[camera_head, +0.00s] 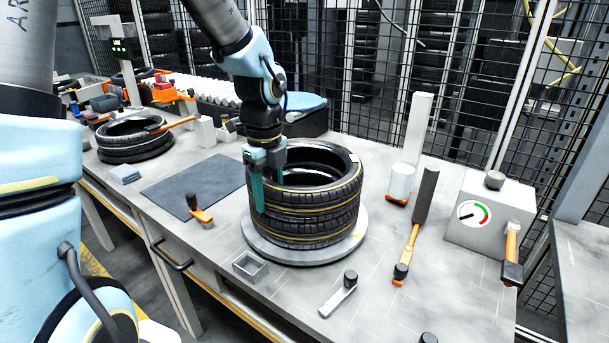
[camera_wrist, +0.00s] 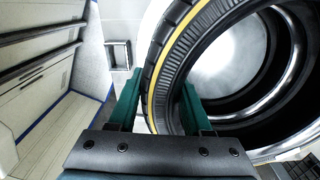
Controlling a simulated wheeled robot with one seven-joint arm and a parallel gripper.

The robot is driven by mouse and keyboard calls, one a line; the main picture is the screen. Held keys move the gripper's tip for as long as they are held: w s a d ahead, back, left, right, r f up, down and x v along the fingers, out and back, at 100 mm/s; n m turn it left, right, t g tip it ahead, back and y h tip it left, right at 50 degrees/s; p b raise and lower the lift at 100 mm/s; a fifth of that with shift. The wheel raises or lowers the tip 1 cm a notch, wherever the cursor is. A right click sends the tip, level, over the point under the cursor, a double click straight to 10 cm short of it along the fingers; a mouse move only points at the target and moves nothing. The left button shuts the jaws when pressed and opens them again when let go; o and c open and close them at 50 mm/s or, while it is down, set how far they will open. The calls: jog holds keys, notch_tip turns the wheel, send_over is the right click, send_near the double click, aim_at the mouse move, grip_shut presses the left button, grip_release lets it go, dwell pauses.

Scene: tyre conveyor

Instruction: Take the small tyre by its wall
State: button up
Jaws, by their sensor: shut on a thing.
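A stack of two black tyres stands on a round grey plate (camera_head: 258,246) in the middle of the bench. The upper tyre (camera_head: 320,195) has a thin yellow line around its tread and rests on the lower tyre (camera_head: 325,226). My gripper (camera_head: 264,182) points down at the near left side of the upper tyre. Its teal fingers straddle the tyre wall, one outside and one inside the ring. In the wrist view the wall of the upper tyre (camera_wrist: 165,60) runs between the fingers of my gripper (camera_wrist: 160,103). The inner fingertip is hidden in the head view.
A small grey open box (camera_head: 250,267) and a grey tool (camera_head: 340,297) lie in front of the plate. An orange-handled tool (camera_head: 407,255) and a gauge box (camera_head: 488,218) stand right. More tyres (camera_head: 135,140) lie far left. A dark mat (camera_head: 193,183) has bare room.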

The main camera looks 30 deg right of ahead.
grip_shut()
jog(key=shift+r, duration=0.15)
